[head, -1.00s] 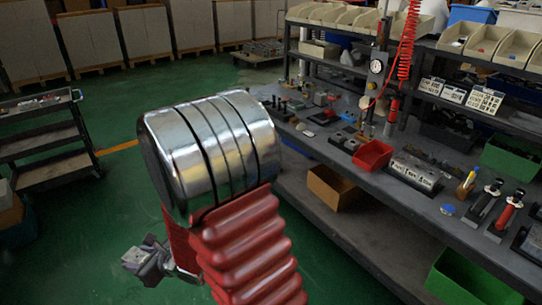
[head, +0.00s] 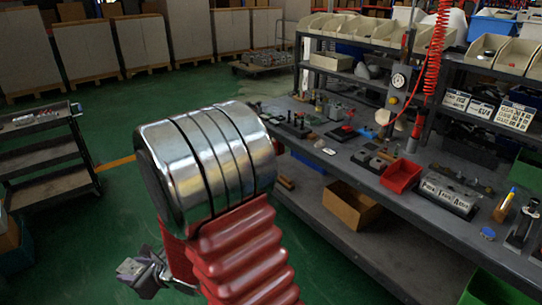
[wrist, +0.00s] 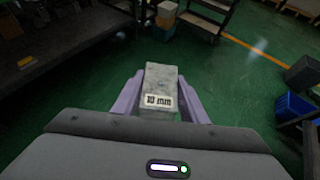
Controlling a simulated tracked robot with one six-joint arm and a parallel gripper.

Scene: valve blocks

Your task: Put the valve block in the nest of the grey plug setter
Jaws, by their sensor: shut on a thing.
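The valve block (wrist: 160,80) is a grey block with a white label that seems to read "10 mm". In the wrist view my gripper (wrist: 158,100) is shut on it, with a pale purple finger on each side. In the head view my gripper (head: 142,276) hangs at lower left over the green floor, left of the bench and apart from it. The block is too small there to make out clearly. Several small fixtures stand on the grey bench (head: 330,170); I cannot tell which is the grey plug setter or see its nest.
The bench carries a red bin (head: 401,175), a labelled block rack (head: 448,194) and a dial gauge (head: 399,80) on a post. A cardboard box (head: 352,205) sits on its lower shelf. A black cart (head: 45,155) stands at left. Green floor between them is clear.

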